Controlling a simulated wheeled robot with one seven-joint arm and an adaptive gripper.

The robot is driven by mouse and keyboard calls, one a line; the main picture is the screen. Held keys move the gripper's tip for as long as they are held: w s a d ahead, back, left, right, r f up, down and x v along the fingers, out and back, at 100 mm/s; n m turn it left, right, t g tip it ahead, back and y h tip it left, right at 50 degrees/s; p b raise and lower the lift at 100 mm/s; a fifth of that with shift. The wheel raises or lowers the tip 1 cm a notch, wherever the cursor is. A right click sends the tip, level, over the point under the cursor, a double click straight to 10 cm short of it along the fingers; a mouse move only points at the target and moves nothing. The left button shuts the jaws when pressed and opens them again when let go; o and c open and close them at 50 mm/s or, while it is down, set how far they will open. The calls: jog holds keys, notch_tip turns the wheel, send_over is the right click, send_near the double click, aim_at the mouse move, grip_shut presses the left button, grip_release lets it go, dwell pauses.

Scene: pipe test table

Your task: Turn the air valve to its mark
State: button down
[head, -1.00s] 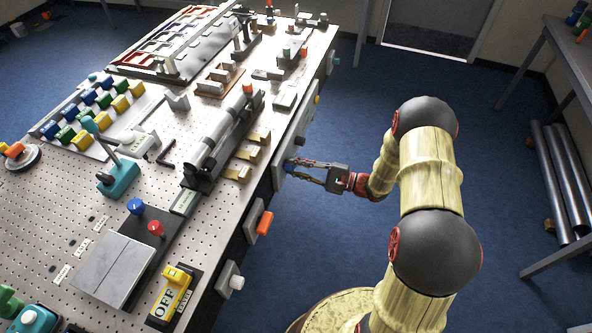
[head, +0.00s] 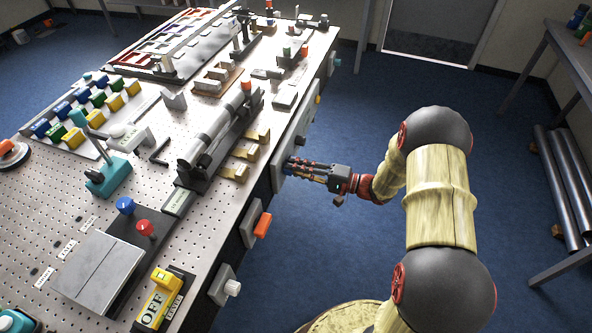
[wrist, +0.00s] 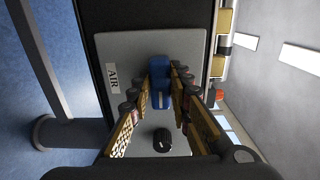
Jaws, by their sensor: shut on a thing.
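The air valve's blue handle (wrist: 160,78) stands on a grey panel (wrist: 125,55) with a white "AIR" label (wrist: 112,76) in the wrist view. My gripper (wrist: 163,86) has its fingers on both sides of the blue handle and is shut on it. The handle looks upright in that view. I cannot make out the valve's mark. In the head view, my gripper (head: 290,166) reaches the grey panel (head: 297,128) on the table's right side, and its fingertips hide most of the handle.
A black knob (wrist: 163,141) sits on the same panel below the blue handle. An orange switch (head: 263,225) and a white knob (head: 232,288) stick out of the table side nearer me. The perforated table top (head: 130,185) is crowded. Blue floor (head: 335,255) is open right of the table.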

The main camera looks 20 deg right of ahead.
jog(key=shift+f, duration=0.1)
dwell(0.3)
jog(key=c, duration=1.6)
grip_release()
jog(key=shift+c, duration=0.2)
jog(key=v, duration=1.2)
